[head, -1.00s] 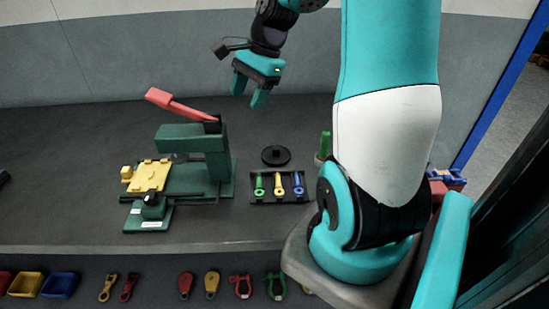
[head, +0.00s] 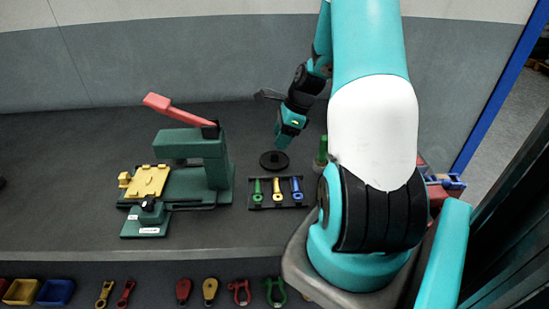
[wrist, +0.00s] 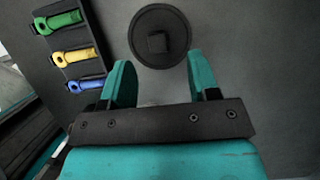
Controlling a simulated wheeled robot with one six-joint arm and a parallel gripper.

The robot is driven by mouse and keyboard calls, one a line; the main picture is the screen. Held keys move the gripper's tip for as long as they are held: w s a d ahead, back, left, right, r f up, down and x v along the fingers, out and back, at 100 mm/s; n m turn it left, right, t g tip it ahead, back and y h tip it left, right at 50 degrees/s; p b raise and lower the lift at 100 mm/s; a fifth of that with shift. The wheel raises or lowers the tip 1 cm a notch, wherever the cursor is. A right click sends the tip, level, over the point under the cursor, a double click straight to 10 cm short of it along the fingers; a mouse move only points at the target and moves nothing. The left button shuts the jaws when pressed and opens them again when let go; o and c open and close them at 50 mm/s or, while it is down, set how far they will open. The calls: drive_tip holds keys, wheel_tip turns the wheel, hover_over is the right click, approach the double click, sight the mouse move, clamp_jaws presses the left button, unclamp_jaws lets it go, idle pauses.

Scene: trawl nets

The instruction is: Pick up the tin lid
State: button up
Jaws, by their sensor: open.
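The tin lid (head: 274,161) is a black round disc with a small square knob in its middle. It lies flat on the dark bench, just behind the small black tray. In the wrist view the lid (wrist: 160,36) is whole and in plain sight, just beyond the fingertips, with its square knob roughly in line with the gap. My gripper (wrist: 158,70) is open and empty, one teal finger on each side of the gap. In the head view my gripper (head: 284,140) points down above the lid; its exact height over it is hard to tell.
A black tray (head: 279,206) with green, yellow and blue tools is just in front of the lid. A green press (head: 195,165) with a red lever stands left. A green upright object (head: 321,150) stands close right. A lower shelf holds bins and shackles. Bench behind the lid is clear.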

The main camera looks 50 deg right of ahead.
sight(275, 153)
drive_tip(key=x, duration=0.3)
drive_tip(key=p+x, duration=0.1)
drive_tip(key=x, duration=0.1)
drive_tip(key=shift+s+f, duration=0.2)
drive_tip(key=shift+f, duration=0.2)
drive_tip(key=shift+c, duration=0.4)
drive_tip(key=c, duration=0.9)
